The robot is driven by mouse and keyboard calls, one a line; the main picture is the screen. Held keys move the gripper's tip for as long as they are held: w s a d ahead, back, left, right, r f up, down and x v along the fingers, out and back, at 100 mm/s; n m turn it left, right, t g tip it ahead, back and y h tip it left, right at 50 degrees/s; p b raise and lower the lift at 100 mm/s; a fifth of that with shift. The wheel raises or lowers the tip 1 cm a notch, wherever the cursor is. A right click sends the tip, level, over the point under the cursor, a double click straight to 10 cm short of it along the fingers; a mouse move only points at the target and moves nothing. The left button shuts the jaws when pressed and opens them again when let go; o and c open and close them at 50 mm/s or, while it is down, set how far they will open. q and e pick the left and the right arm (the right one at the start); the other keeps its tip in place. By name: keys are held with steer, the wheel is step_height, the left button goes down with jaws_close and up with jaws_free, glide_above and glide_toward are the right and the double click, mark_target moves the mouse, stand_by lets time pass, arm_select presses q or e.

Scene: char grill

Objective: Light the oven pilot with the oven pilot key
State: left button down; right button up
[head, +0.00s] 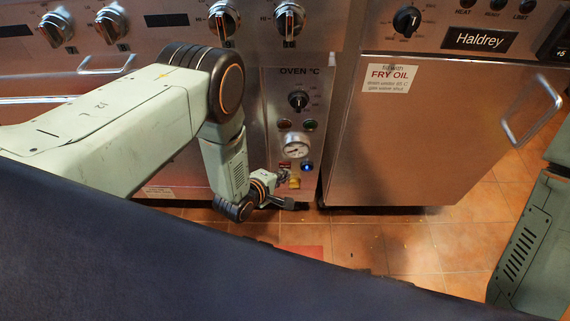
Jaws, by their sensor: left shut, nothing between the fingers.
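The oven panel (301,115), marked OVEN °C, stands upright in the middle of the head view. It carries a black dial (298,101), a round white gauge (296,146), small red and green lamps above the gauge and a blue round part (307,167) below it. A small yellow, brass-like part (294,183) sits low on the panel; I cannot tell whether it is the oven pilot key. My left gripper (285,177) is shut and empty, close beside this part at its left. Whether they touch is unclear. My right gripper is out of view.
A fryer cabinet with a steel door (410,140), a FRY OIL label and a protruding handle (533,110) stands at the right. Range knobs (289,19) line the top, with a bar handle (106,64) at left. Tiled floor (410,245) lies below.

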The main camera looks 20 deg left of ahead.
arm_select(q)
steer(key=shift+s, duration=0.15)
steer(key=s, duration=0.1)
steer(key=s+d+p, duration=0.1)
steer(key=s, duration=0.1)
steer(key=s+p, duration=0.1)
steer(key=s, duration=0.1)
steer(key=shift+d, duration=0.25)
steer(key=shift+w, duration=0.1)
stand_by(0.6)
